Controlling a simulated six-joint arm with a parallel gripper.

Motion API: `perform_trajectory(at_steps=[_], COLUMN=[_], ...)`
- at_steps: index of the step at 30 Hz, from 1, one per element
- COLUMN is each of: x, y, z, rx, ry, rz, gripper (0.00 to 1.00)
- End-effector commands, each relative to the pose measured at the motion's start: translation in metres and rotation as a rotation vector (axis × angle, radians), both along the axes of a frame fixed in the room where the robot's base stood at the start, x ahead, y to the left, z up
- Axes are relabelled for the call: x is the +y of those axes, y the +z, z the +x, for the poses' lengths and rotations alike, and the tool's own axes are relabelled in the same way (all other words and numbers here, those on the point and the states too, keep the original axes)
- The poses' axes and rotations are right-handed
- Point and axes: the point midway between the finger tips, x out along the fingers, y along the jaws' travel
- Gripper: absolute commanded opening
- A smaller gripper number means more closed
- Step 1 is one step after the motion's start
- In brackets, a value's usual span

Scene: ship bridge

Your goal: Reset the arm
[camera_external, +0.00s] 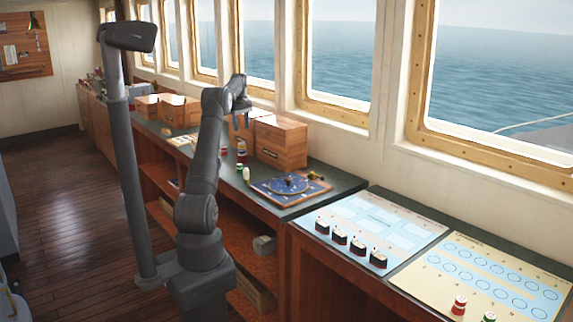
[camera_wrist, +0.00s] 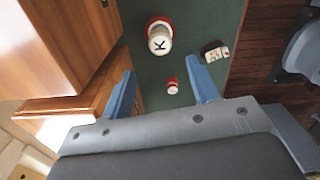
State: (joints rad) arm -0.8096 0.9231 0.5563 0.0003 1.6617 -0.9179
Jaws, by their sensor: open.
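My gripper (camera_external: 241,120) hangs at the end of my raised arm, above the long green-topped counter (camera_external: 339,183) beside the wooden boxes. In the wrist view my gripper (camera_wrist: 162,92) has its two blue-grey fingers spread apart with nothing between them.
Wooden boxes (camera_external: 281,143) stand close beside my gripper. A blue dial board (camera_external: 290,187) lies to their front right. Windows line the wall.

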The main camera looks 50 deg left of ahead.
Motion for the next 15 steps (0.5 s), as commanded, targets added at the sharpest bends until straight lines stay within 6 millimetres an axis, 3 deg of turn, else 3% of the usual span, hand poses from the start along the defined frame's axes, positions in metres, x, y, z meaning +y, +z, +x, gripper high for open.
perform_trajectory(at_steps=[6,15], x=[0.0,-0.05], y=[0.035,0.045], z=[0.0,0.017], rx=[-0.001,0.001], ry=[0.0,-0.012], rz=[0.001,-0.001], gripper=[0.55,0.55])
